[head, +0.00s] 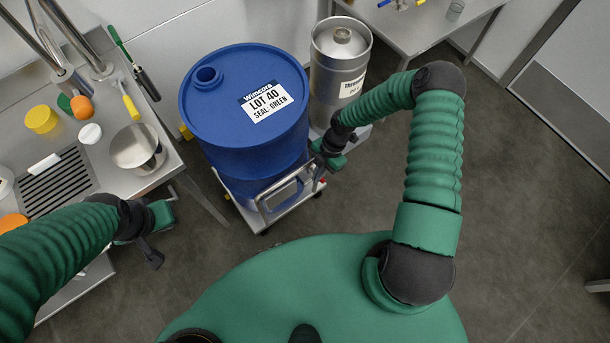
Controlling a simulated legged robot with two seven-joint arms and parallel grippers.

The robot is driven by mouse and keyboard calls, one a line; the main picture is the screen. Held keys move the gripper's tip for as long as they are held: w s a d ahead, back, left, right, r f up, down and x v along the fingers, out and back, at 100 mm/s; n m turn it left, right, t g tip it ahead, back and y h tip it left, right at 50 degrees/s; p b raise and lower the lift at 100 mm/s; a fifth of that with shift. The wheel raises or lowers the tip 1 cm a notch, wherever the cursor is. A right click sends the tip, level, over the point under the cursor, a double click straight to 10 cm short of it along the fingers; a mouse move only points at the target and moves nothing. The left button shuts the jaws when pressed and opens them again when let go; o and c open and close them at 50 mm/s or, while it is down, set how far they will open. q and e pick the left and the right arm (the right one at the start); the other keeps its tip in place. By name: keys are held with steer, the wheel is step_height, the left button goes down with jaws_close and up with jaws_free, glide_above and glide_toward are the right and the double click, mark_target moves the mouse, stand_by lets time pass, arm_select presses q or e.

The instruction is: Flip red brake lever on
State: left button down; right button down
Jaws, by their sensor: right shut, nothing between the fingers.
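A blue drum (245,95) labelled "LOT 40 SEAL: GREEN" stands upright on a low trolley (252,218) with a pale metal push handle (282,192). A small red part (315,186) shows at the trolley's right side, close to the handle. It may be the brake lever, but my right gripper partly hides it. My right gripper (321,176) is shut and empty, pointing down just beside the handle and the red part. Whether it touches either is unclear. My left gripper (153,250) hangs by the sink counter's edge, away from the trolley; its finger gap is unclear.
A steel keg (340,70) stands behind the drum, on the right. A steel counter (172,160) at left holds a pot (137,148), a yellow tub (41,119) and several small items. Another table (425,30) stands at the back.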

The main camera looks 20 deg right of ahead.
steer(key=shift+w+d+f+n, duration=0.15)
steer(key=shift+d+n, duration=0.35)
steer(key=shift+n, duration=0.4)
steer(key=shift+w+d+n+g+h+b, duration=0.1)
steer(key=shift+d+n+g+h+b, duration=0.15)
steer(key=shift+n, duration=0.25)
steer(key=shift+w+d+n+g+h+b, duration=0.15)
steer(key=shift+n+g+b, duration=0.1)
steer(key=shift+n, duration=0.25)
steer(key=shift+d, duration=0.2)
steer(key=shift+w+d, duration=0.15)
steer(key=shift+r, duration=0.2)
